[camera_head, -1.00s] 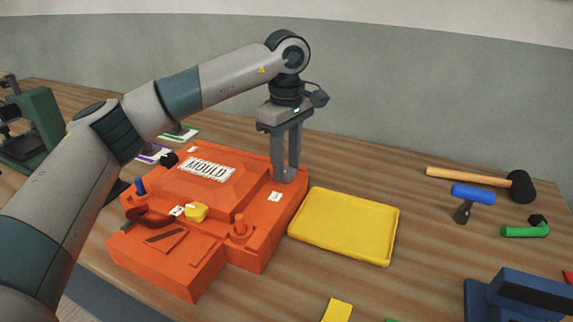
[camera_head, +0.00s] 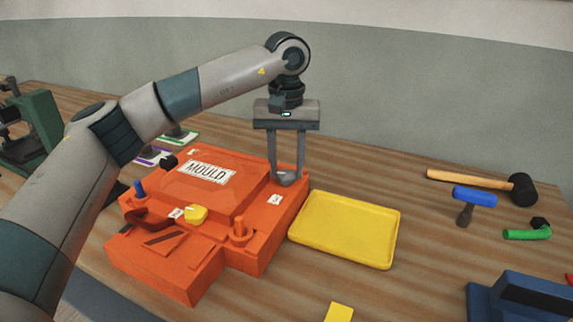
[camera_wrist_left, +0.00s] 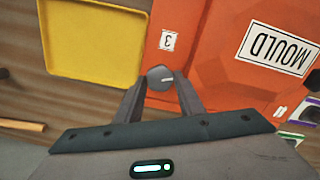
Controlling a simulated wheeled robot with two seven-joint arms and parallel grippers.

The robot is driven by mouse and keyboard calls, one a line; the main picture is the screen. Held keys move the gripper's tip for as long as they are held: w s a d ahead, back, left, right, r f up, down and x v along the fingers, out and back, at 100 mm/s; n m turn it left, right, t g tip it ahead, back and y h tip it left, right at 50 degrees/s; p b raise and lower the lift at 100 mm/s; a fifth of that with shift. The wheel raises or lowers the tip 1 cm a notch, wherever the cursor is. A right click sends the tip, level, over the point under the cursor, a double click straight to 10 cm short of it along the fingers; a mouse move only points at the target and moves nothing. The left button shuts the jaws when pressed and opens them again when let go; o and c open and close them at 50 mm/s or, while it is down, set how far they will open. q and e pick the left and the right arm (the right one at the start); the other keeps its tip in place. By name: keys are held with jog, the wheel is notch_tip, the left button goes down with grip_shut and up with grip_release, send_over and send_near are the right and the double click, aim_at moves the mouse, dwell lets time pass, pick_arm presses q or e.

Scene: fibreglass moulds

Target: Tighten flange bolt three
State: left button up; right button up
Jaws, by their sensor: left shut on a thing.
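The orange mould (camera_head: 205,195) lies on the bench with a white MOULD label, which also shows in the left wrist view (camera_wrist_left: 278,48). My left gripper (camera_head: 287,178) points down at the mould's back right corner. Its fingers are shut on a grey round bolt head (camera_wrist_left: 159,77) with a pale mark across its top. A small white label reading 3 (camera_wrist_left: 168,41) is beside that bolt on the orange flange. At other corners are a blue-topped bolt (camera_head: 140,187), a black one (camera_head: 169,161) and an orange one (camera_head: 239,227). My right gripper is not in view.
A yellow tray (camera_head: 390,240) stands empty just right of the mould. A mallet (camera_head: 522,189), a blue-handled tool (camera_head: 474,197) and a green-handled tool (camera_head: 526,233) lie farther right. A blue block-like object (camera_head: 520,300) is at the front right.

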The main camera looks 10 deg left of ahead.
pick_arm(q)
jog(key=m, duration=0.2)
jog(key=shift+r+m, duration=0.2)
jog(key=shift+m, duration=0.6)
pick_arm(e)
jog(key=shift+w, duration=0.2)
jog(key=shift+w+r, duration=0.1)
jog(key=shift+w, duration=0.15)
pick_arm(q)
jog(key=shift+w, duration=0.1)
jog(key=o, duration=1)
jog(key=shift+o, duration=0.2)
jog(key=shift+f, duration=0.2)
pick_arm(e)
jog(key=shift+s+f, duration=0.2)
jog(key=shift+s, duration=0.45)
